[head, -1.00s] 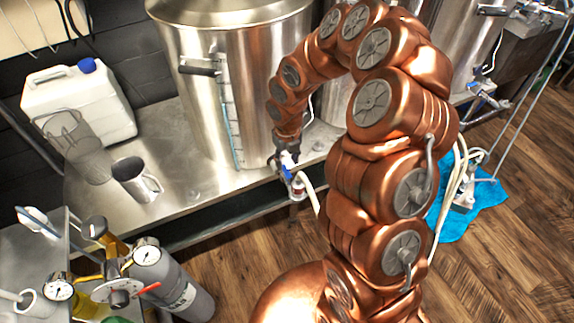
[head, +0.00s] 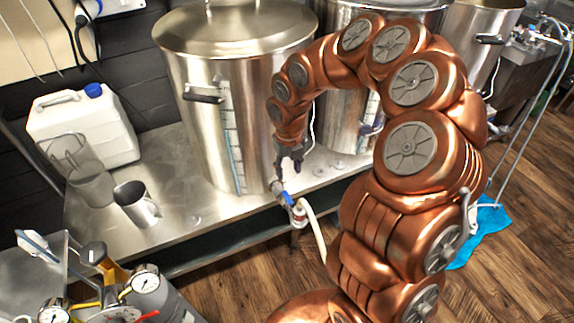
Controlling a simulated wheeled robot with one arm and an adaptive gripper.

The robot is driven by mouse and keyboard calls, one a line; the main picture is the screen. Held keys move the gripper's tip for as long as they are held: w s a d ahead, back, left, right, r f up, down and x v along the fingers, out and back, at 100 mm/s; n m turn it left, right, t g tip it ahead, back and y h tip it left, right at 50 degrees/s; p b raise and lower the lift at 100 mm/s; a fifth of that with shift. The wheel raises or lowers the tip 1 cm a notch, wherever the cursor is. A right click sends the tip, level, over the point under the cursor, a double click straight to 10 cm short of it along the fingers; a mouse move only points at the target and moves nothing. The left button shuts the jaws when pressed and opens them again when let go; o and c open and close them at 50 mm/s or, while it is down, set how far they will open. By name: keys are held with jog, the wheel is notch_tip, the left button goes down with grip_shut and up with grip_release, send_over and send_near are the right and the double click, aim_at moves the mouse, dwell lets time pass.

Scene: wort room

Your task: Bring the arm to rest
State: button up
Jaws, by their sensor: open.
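My copper-coloured arm curves up from the bottom, arches over and comes down in front of the steel kettles. My gripper (head: 289,168) hangs at its end, pointing down, small and dark. It is open, and I see nothing between its fingers. It is just above the valve with a blue handle (head: 288,198) at the foot of the large lidded kettle (head: 205,110). A gap shows between the gripper and the valve. A pale hose (head: 314,228) runs down from the valve.
A steel mug (head: 137,204), a mesh basket (head: 92,186) and a white canister (head: 82,130) stand on the steel bench (head: 190,226) at left. Gauges on a gas cylinder (head: 146,283) are at lower left. A blue cloth (head: 487,232) lies on the wooden floor (head: 510,285) at right.

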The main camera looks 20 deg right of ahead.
jog(key=shift+r, duration=0.1)
jog(key=s+a+r+m+p, duration=0.3)
jog(key=s+r+m+p, duration=0.1)
jog(key=s+r+m, duration=1.1)
jog(key=s+r+m+g+p, duration=0.1)
jog(key=s+r+m, duration=0.1)
jog(key=s+m, duration=0.6)
jog(key=s+r+m+p, duration=0.1)
jog(key=s+r+m, duration=0.1)
jog(key=s+m, duration=0.6)
jog(key=m, duration=0.6)
jog(key=shift+s+d+r+g+p, duration=0.15)
jog(key=shift+s+r+g+p, duration=0.15)
jog(key=shift+g+p, duration=0.1)
jog(key=shift+s, duration=0.1)
